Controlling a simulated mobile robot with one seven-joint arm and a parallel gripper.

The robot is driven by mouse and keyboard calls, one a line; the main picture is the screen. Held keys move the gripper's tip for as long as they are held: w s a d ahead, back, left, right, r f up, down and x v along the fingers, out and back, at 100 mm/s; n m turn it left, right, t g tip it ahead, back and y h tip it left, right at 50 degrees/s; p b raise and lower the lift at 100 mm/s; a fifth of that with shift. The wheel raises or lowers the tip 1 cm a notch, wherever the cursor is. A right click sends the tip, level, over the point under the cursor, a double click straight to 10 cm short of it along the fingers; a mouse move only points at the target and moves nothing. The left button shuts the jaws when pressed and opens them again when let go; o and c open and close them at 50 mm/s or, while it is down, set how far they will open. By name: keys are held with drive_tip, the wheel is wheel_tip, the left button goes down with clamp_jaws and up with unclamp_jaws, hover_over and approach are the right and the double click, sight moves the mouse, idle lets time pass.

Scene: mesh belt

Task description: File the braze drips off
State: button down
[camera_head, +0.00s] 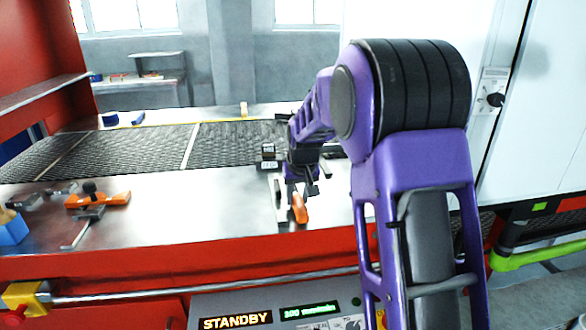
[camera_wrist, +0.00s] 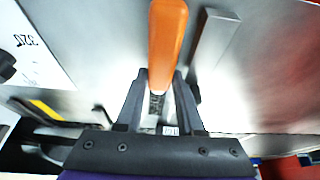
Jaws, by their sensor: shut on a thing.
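My gripper (camera_head: 301,184) is low over the steel table. In the wrist view its two dark fingers (camera_wrist: 160,82) are closed around a tool with an orange handle (camera_wrist: 167,38), which I take to be the file. A dark textured part of the tool shows between the fingers. The orange handle also shows in the head view (camera_head: 299,207), below the gripper. I cannot tell whether the tool touches the table. The mesh belt (camera_head: 120,152) lies behind, crossed by pale strips (camera_head: 190,146). I cannot make out any braze drips.
A flat grey bar (camera_wrist: 214,42) lies just right of the handle in the wrist view. At the left of the table are an orange tool with a black knob (camera_head: 98,199) and a blue block (camera_head: 12,229). The table between them and my gripper is mostly clear.

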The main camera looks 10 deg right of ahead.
sight(299, 194)
drive_tip(key=r, duration=0.2)
drive_tip(key=r+p, duration=0.1)
drive_tip(key=shift+d+r, duration=0.15)
drive_tip(key=shift+d, duration=0.15)
drive_tip(key=shift+w+r+p, duration=0.1)
drive_tip(key=shift+r+p, duration=1.45)
drive_tip(key=shift+r, duration=0.65)
drive_tip(key=shift+p, duration=0.45)
